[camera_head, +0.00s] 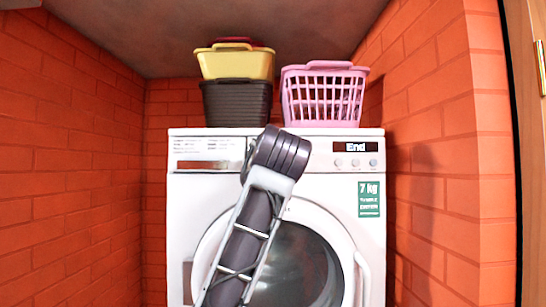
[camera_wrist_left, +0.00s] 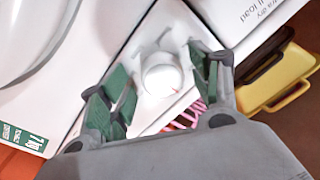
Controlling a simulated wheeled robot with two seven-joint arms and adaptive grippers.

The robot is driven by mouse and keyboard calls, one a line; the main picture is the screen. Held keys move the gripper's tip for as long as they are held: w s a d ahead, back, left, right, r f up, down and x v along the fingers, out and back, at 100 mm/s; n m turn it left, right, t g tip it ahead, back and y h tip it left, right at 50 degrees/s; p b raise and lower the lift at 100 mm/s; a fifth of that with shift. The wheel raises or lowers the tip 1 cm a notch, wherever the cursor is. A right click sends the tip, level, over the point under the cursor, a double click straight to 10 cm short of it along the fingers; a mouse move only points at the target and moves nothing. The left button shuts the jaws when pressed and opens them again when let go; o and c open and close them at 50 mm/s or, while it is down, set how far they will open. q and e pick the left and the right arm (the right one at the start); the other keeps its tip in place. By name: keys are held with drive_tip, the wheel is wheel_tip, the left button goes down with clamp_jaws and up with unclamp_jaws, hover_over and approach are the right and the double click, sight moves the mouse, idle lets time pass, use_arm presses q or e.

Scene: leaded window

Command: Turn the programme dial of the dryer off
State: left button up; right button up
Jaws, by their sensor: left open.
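The dryer (camera_head: 335,195) stands upright against the back wall, with a round glass door. Its display (camera_head: 354,147) reads "End". In the left wrist view the programme dial (camera_wrist_left: 162,74) is a round white knob on a white panel. My left gripper (camera_wrist_left: 158,70) is open, with its green-padded fingers on either side of the knob. I cannot tell whether a pad touches it. In the head view my left wrist covers the dial and the gripper. My right gripper is in neither view.
A pink basket (camera_head: 325,95) and a yellow basket (camera_head: 236,65) stacked on a dark one (camera_head: 236,104) stand on top of the dryer. Brick walls close in on both sides. Small buttons (camera_head: 356,163) sit under the display.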

use_arm(q)
drive_tip(key=shift+s, duration=0.15)
drive_tip(key=s, duration=1.1)
drive_tip(key=shift+s+d+f, duration=0.25)
drive_tip(key=shift+s+d, duration=0.05)
drive_tip(key=shift+s, duration=0.05)
idle(0.5)
